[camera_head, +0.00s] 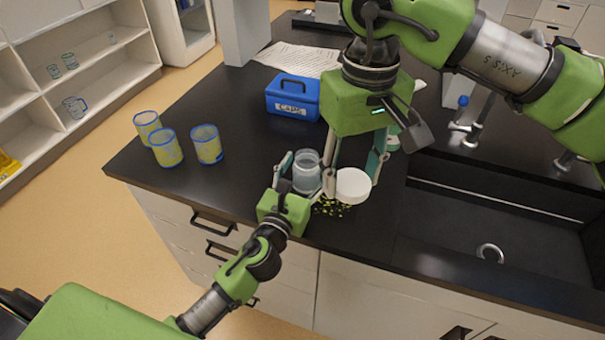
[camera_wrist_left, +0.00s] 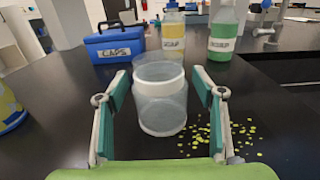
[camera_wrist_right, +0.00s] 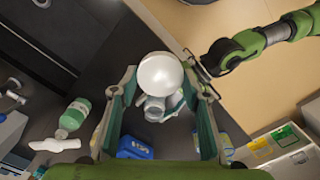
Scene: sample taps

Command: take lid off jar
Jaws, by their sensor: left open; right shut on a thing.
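The clear jar (camera_head: 306,176) stands upright on the black counter with its top uncovered. It also shows in the left wrist view (camera_wrist_left: 160,105). My left gripper (camera_wrist_left: 160,82) is open, with a finger on each side of the jar and a gap to the glass. My right gripper (camera_wrist_right: 161,72) is shut on the round white lid (camera_wrist_right: 160,74). In the head view the lid (camera_head: 353,186) is beside the jar, to its right and apart from it. In the right wrist view the jar (camera_wrist_right: 154,110) is partly hidden by the lid.
Yellow-green bits (camera_wrist_left: 222,134) lie scattered on the counter by the jar. A blue CAPS box (camera_head: 293,97) stands behind. Several blue-rimmed yellow containers (camera_head: 166,148) stand at left. A yellow bottle (camera_wrist_left: 173,38) and green bottle (camera_wrist_left: 222,36) stand behind. A dark sink (camera_head: 500,220) is at right.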

